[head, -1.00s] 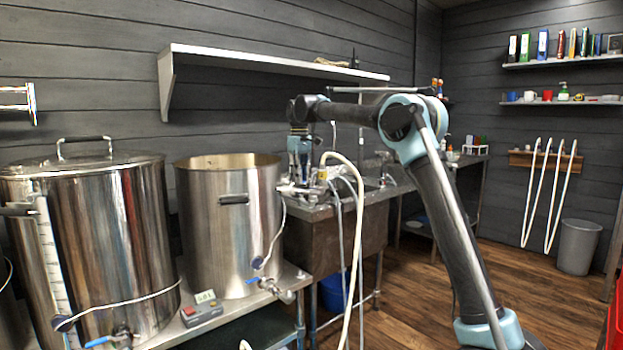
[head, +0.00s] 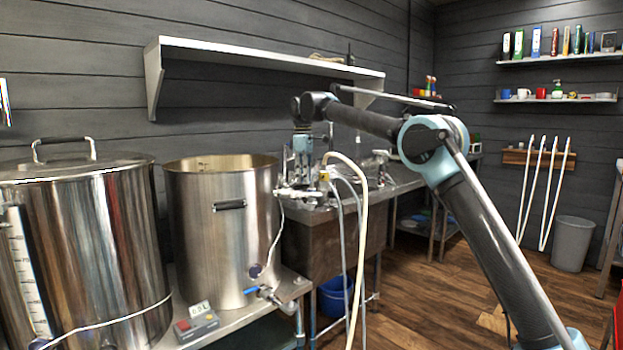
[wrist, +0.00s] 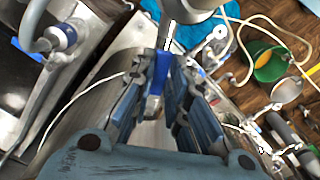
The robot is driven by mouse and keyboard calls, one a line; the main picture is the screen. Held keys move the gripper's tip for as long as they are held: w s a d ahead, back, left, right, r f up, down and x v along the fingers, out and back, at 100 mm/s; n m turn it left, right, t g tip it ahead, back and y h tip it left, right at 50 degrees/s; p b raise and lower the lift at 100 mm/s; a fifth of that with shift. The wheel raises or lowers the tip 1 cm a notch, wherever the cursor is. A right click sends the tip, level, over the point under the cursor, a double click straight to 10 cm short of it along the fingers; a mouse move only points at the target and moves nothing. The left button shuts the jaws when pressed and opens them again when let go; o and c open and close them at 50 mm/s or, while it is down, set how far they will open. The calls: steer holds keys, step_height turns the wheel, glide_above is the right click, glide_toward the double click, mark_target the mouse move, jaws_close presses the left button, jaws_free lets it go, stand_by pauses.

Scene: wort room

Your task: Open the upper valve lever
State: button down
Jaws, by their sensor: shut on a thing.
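My gripper (wrist: 158,85) is shut on a blue lever (wrist: 160,72) in the wrist view. The lever shows as a blue piece between the two finger pads, below a pale metal cylinder. In the head view my gripper (head: 298,185) points down over the sink bench, beside the fittings and hoses. The lever is too small and covered to make out in the head view. The valve body under it is largely hidden by my fingers, so I cannot tell how far the lever is turned.
An open steel pot (head: 220,235) and a lidded pot (head: 85,250) stand left of the sink bench. A pale hose (head: 362,230) hangs in front of the bench. A wall shelf (head: 265,58) runs behind my arm. The wooden floor (head: 430,280) is open to the right.

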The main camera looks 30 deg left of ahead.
steer(key=shift+w+d, duration=0.2)
steer(key=shift+w, duration=0.05)
steer(key=c, duration=1.6)
jaws_free()
steer(key=shift+w, duration=0.1)
steer(key=shift+o, duration=0.2)
steer(key=shift+a+r, duration=0.1)
steer(key=shift+r, duration=0.45)
step_height(320, 180, up, 5)
steer(key=shift+r, duration=0.7)
